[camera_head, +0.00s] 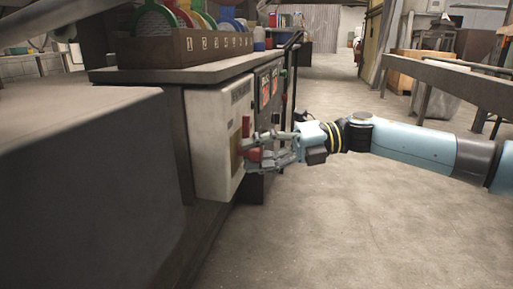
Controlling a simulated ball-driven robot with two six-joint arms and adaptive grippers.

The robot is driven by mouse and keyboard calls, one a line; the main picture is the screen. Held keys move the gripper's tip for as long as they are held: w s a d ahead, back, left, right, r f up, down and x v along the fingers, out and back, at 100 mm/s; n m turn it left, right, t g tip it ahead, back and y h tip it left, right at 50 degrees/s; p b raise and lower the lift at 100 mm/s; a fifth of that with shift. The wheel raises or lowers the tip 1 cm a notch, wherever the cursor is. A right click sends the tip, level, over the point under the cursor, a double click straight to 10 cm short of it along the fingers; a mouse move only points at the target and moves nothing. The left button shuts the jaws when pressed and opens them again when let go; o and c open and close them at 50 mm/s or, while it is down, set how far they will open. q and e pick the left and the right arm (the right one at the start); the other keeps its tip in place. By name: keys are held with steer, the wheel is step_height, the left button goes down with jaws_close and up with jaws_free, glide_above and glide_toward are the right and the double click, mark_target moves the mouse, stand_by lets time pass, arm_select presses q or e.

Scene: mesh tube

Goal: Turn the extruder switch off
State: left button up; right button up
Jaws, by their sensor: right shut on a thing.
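A pale switch box (212,140) is mounted on the side of the dark bench. A red switch handle (254,155) sticks out from its front face, and another red part (246,126) shows just above it. My right gripper (257,152) reaches in from the right and is shut on the red switch handle, one finger above it and one below. The fingers partly hide the handle and the box face behind. My left gripper is not in view.
A dark bench (150,74) carries a wooden rack (195,46) numbered along its front, with coloured discs in it. Dark panels (268,88) sit beyond the box. The concrete floor (340,220) is open. A metal rail (460,80) stands at the right.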

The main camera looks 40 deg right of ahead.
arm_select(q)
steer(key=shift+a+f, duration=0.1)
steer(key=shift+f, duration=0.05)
arm_select(e)
steer(key=shift+n, duration=0.3)
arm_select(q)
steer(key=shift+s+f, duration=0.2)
arm_select(e)
steer(key=shift+f, duration=0.1)
steer(key=o, duration=1.2)
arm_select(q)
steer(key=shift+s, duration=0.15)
arm_select(e)
steer(key=v, duration=1.2)
steer(key=shift+s, duration=0.1)
